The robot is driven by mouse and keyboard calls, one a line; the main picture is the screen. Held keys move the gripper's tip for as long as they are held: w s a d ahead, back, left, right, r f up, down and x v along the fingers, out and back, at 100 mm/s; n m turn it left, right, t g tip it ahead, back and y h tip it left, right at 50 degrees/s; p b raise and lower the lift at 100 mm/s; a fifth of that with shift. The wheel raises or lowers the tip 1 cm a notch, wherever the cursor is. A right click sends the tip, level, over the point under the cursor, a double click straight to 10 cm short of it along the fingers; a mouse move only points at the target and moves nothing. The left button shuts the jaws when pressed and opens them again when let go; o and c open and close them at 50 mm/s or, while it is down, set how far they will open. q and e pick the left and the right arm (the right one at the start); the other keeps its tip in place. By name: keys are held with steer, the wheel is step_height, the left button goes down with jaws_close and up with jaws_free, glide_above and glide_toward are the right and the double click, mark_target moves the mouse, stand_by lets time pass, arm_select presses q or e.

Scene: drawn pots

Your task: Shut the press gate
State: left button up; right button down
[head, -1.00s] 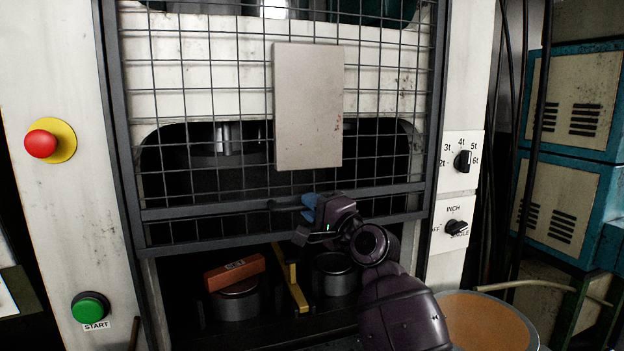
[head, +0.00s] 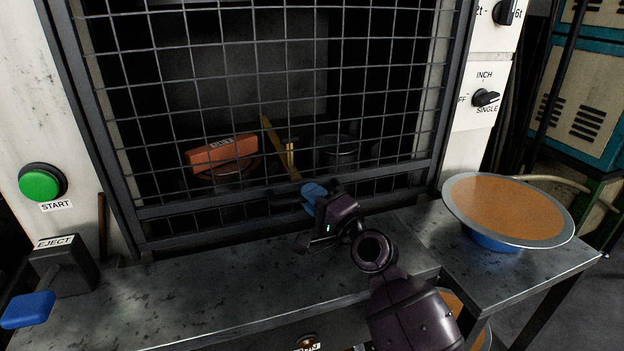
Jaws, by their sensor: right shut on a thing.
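The press gate (head: 245,120) is a dark-framed wire mesh panel in front of the press opening in the head view. Its lower rails sit low, close above the metal bench. My right gripper (head: 314,197) is at the gate's lower rail, right of middle. Its blue fingertips are shut on the gate handle (head: 284,192), a dark bar mostly hidden by the gripper. Through the mesh I see an orange-red brick-like block (head: 222,151) on a round die, a yellow bar (head: 279,148) and a dark round pot (head: 337,151). My left gripper is not in view.
A green START button (head: 42,182) is on the left post. Below it are a black EJECT box (head: 66,268) and a blue paddle (head: 28,309). The bench (head: 190,300) is clear in front of the gate.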

steer(key=shift+f, duration=0.9)
steer(key=c, duration=1.1)
jaws_free()
steer(key=shift+s+d, duration=0.1)
